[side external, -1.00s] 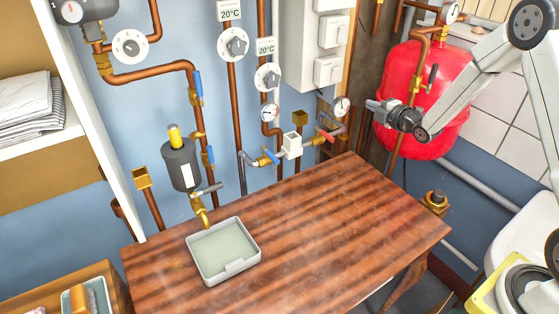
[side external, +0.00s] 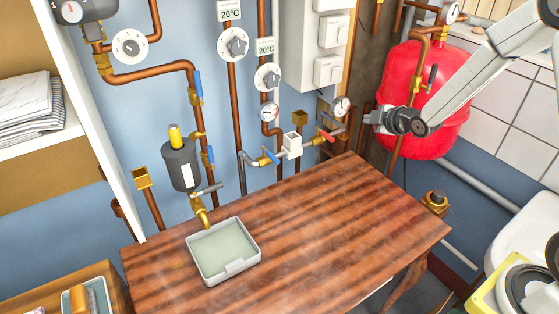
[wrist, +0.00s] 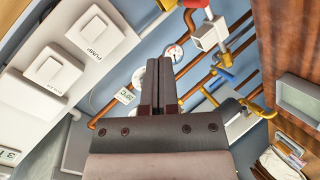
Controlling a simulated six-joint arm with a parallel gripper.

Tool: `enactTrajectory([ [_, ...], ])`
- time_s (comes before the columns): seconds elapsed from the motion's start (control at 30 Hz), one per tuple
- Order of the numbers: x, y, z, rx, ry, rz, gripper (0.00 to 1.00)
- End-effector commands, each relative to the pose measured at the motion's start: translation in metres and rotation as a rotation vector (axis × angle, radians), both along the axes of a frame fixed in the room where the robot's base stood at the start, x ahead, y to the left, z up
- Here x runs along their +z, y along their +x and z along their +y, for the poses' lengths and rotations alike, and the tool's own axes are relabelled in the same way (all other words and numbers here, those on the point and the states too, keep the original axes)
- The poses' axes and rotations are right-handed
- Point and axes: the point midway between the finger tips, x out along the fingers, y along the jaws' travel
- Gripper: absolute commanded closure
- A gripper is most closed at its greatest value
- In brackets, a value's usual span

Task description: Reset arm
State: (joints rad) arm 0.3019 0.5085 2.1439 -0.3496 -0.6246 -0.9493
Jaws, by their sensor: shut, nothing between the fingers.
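My gripper (side external: 372,116) is at the right in the side external view, in front of the red tank (side external: 447,130) and above the right end of the wooden table. In the wrist view my gripper (wrist: 158,62) points up the picture with its two dark fingers pressed together. It is shut and empty, and I see it touching nothing.
The wooden table (side external: 330,230) holds a grey tray (side external: 222,252) under a brass tap (side external: 201,208). Copper pipes with valves and gauges run along the blue wall. A white switch box (side external: 305,60) hangs left of my gripper. A white basin (side external: 520,235) stands at the lower right.

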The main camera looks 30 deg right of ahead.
Motion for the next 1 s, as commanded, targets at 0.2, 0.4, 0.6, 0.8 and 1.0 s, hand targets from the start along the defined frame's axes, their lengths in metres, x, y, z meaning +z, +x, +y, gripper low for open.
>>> enactTrajectory([
  [0.2,-0.005,-0.046,0.036,-0.182,0.252,0.207,1.0],
  [0.4,-0.011,-0.101,0.068,-0.384,0.458,0.395,1.0],
  [0.6,-0.016,-0.162,0.097,-0.61,0.623,0.575,1.0],
  [0.8,-0.018,-0.209,0.115,-0.785,0.715,0.696,1.0],
  [1.0,-0.019,-0.225,0.121,-0.851,0.741,0.737,1.0],
])
